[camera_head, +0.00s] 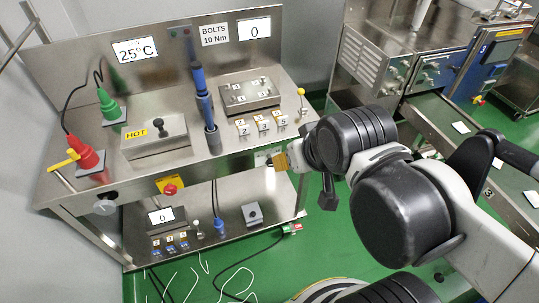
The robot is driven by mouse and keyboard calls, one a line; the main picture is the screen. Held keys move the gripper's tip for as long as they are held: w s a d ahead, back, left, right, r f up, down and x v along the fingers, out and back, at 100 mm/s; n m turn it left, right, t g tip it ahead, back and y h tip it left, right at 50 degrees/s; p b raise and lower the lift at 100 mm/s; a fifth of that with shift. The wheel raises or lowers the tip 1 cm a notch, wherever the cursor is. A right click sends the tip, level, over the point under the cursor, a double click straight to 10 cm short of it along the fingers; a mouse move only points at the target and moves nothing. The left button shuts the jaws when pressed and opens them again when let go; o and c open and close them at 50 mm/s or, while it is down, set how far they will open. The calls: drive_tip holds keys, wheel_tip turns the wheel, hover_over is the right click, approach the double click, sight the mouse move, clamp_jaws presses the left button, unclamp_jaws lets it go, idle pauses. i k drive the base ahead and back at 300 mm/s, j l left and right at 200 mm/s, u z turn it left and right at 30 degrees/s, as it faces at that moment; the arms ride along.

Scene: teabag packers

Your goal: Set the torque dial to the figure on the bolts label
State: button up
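The bolts label (215,34) on the back panel reads "BOLTS 10 Nm". A display (254,28) to its right reads 0. A small light plate (262,157) is on the bench's front edge, right beside my gripper (279,161). Whether it carries the torque dial is too small to tell. A round grey knob (104,205) sits at the front left edge, with no readable marking. My gripper is at the front right of the bench, with a yellowish pad showing. Its fingers are too small and partly hidden to show whether they are open, or touch anything.
A blue-handled tool (205,105) stands mid-bench. A box marked HOT (155,140), a green plug (108,103) and a red one (83,153) are at left. Numbered blocks (263,125) lie behind my gripper. A lower shelf (262,190) holds another display (160,215) reading 0.

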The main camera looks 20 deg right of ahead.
sight(268, 163)
drive_tip(key=k+l+u, duration=0.3)
drive_tip(key=k+l, duration=0.2)
drive_tip(key=l, duration=0.2)
drive_tip(key=k+l+u, duration=0.3)
drive_tip(key=k+l, duration=0.25)
